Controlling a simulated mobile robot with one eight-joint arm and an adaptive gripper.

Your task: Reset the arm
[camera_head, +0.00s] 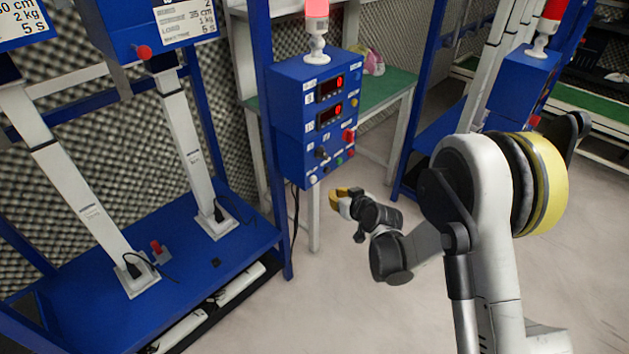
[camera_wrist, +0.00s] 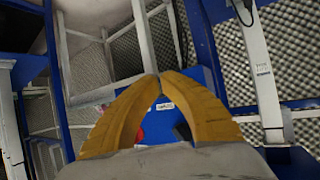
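My gripper (camera_head: 340,198) is at the end of my arm, in front of and below the blue control box (camera_head: 312,120) in the head view. In the wrist view the yellow fingers of my gripper (camera_wrist: 158,76) come together at their tips, with nothing held between them. Behind the fingers, a blue surface shows with a white label (camera_wrist: 165,106) and part of a red thing (camera_wrist: 139,135). My arm is bent, and its large joint stands at the right of the head view.
A blue rig with white columns (camera_head: 185,140) and a blue base plate (camera_head: 75,300) stands at the left. A red lamp (camera_head: 316,12) tops the control box. A green-topped table (camera_head: 385,90) is behind it. A second blue box (camera_head: 522,85) is at the right. The grey floor (camera_head: 330,310) in front is clear.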

